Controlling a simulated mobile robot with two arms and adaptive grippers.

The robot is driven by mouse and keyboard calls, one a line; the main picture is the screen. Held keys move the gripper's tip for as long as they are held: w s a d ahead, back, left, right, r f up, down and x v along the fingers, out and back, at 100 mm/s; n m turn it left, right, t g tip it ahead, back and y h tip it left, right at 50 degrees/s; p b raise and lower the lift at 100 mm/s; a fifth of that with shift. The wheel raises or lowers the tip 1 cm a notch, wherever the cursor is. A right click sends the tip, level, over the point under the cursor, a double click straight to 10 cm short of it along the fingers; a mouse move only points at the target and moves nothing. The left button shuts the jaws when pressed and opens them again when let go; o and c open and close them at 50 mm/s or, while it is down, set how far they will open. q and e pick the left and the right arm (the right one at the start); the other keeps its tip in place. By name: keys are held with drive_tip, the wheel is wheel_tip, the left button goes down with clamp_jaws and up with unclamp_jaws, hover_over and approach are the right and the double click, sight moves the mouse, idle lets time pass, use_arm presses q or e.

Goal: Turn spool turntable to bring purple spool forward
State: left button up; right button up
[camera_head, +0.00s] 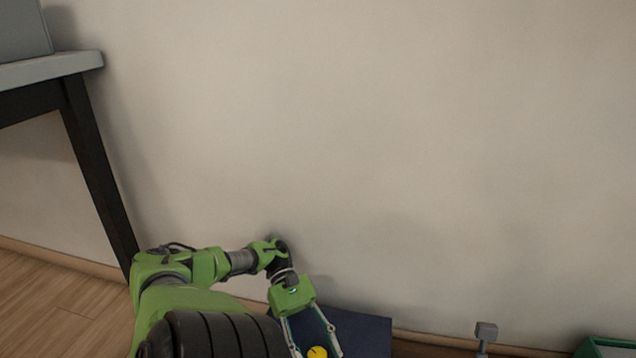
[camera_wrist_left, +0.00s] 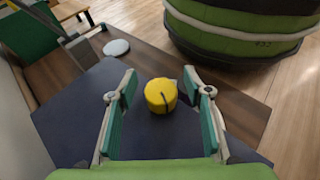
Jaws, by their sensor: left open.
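My left gripper (camera_head: 320,350) is open at the bottom of the head view, over a dark blue surface (camera_head: 368,332). A yellow cylinder (camera_head: 317,352), which looks like a spool, shows between its fingers. In the left wrist view, the open left gripper (camera_wrist_left: 159,82) has one finger on each side of the yellow cylinder (camera_wrist_left: 158,92), with visible gaps. A short dark strand or pin shows on the cylinder. The dark blue surface (camera_wrist_left: 75,118) spreads beneath it. No purple spool and no clear turntable show. My right gripper is not in view.
A grey post (camera_head: 486,333) and a green-edged box (camera_head: 603,348) stand at the lower right. In the left wrist view, a pale round disc (camera_wrist_left: 116,47) lies on brown wood beyond the blue surface. A dark-legged table (camera_head: 90,150) stands at the left, against the wall.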

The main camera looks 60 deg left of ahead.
use_arm(q)
wheel_tip(320, 180, up, 9)
drive_tip(key=shift+f, duration=0.1)
idle(0.4)
idle(0.4)
